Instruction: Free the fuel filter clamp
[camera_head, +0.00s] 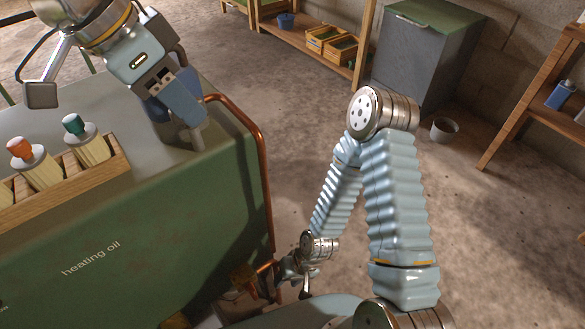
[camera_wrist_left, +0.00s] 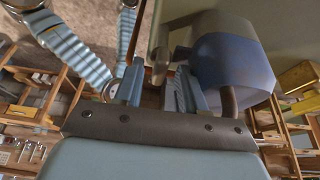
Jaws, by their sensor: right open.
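A brassy fitting (camera_head: 243,279) sits low beside the green tank, by the lower end of the copper pipe (camera_head: 262,170). I take it for the fuel filter area; the clamp itself is too small to tell apart. My right gripper (camera_head: 290,284) is open just to the right of this fitting, partly hidden by its own wrist; contact cannot be told. My left gripper (camera_head: 192,122) is over the tank top. In the left wrist view its two fingers (camera_wrist_left: 157,85) stand apart.
The green tank marked "heating oil" (camera_head: 160,225) fills the left. A grey cabinet (camera_head: 425,50), a pot (camera_head: 444,129) and shelves stand behind. The floor on the right is mostly clear.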

